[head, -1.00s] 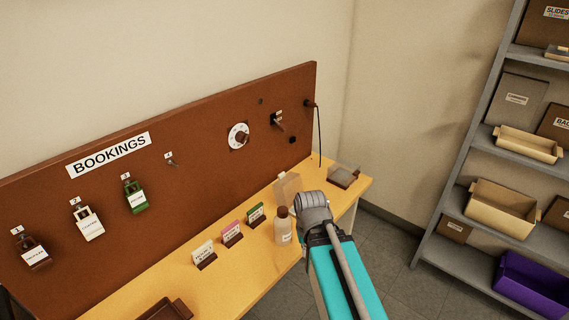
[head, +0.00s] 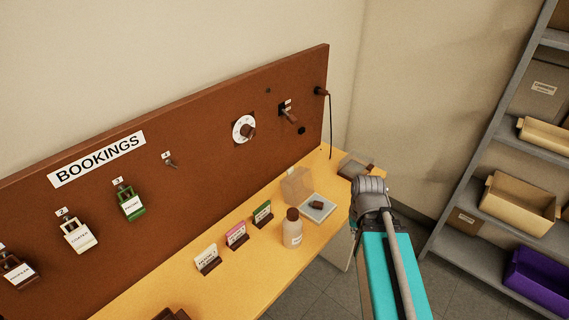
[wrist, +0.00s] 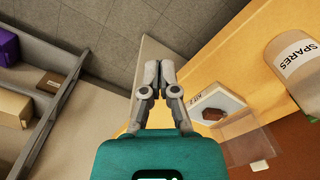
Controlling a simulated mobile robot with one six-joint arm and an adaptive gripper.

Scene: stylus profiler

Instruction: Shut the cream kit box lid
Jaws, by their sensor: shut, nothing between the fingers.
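The cream kit box (head: 318,209) sits on the wooden bench near its right end, with a brown item inside. Its see-through lid (head: 297,186) stands raised on the side toward the board. In the wrist view the box (wrist: 210,112), marked KIT, is right of my gripper, and its clear lid (wrist: 248,140) is tilted open beyond it. My gripper (wrist: 161,66) is shut and empty, over the bench's front edge and apart from the box. In the head view my arm hides its fingers.
A bottle (head: 292,232) with a brown cap stands beside the box; its SPARES label (wrist: 299,60) shows in the wrist view. Small signs (head: 236,236) stand left of it. A grey-brown tray (head: 355,166) lies at the bench's end. Shelves (head: 490,150) stand right, across open floor.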

